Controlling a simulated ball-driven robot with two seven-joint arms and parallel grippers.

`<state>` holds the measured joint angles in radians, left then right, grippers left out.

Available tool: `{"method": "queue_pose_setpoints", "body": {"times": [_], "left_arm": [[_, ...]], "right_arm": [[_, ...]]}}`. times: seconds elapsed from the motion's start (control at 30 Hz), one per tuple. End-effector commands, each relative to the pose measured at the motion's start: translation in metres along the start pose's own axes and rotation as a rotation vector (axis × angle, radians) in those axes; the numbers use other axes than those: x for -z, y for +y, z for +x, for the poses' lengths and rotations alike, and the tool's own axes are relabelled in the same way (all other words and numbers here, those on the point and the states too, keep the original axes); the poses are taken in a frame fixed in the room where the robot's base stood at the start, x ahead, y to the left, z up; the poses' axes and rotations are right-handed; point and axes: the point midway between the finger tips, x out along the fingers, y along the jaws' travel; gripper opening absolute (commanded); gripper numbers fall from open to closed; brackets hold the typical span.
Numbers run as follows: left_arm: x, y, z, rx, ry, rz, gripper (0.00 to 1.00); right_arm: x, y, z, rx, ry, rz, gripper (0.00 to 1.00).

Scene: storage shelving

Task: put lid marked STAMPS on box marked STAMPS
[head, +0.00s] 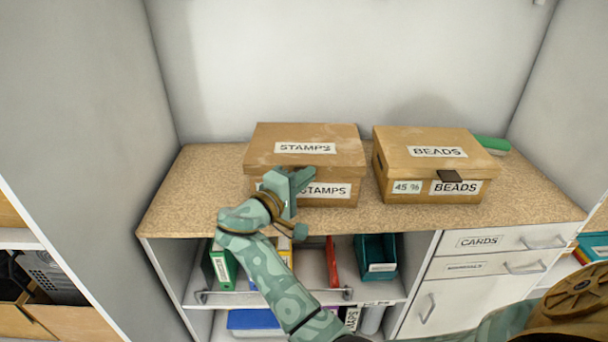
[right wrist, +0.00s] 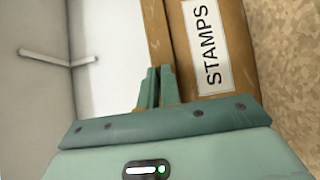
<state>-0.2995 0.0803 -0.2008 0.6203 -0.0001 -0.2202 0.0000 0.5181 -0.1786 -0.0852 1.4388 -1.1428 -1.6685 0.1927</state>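The lid marked STAMPS (head: 340,148) is brown, with its label on top. It lies over the brown box marked STAMPS (head: 328,190), on the left of the worktop; no clear gap shows between them. My right gripper (head: 292,182) is at the middle of the lid's front edge and covers the left part of the box's front. In the right wrist view its fingers (right wrist: 156,88) are nearly together at the lid's rim, beside the box's front label (right wrist: 208,45). They look shut on the lid's front tab, which they hide. My left gripper is not in view.
A closed box marked BEADS (head: 385,181) stands to the right, with a dark tab on its front. A green object (head: 493,143) lies behind it. The speckled worktop (head: 190,205) is free at the left and front. Grey side walls flank it; drawers and shelves are below.

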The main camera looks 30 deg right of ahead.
Motion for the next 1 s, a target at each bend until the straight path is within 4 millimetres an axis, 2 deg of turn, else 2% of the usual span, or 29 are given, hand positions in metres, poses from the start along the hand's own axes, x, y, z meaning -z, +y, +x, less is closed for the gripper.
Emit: {"method": "queue_pose_setpoints", "body": {"times": [0.2,0.53,0.63,0.67,1.0], "left_arm": [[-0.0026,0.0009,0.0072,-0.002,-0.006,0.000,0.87],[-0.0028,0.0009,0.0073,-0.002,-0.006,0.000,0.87],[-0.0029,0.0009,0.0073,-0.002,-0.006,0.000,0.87],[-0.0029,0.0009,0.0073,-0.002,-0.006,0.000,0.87],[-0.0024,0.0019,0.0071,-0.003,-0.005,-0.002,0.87]], "right_arm": [[0.0001,-0.0104,0.0001,0.000,0.000,0.000,0.00],[0.0000,-0.0106,0.0001,-0.001,0.000,0.001,0.00],[0.0000,-0.0106,0.0001,-0.001,0.000,0.001,0.27],[0.0000,-0.0106,0.0001,-0.001,0.000,0.001,0.30],[-0.0002,-0.0109,0.0016,0.000,0.000,0.000,0.30]]}}
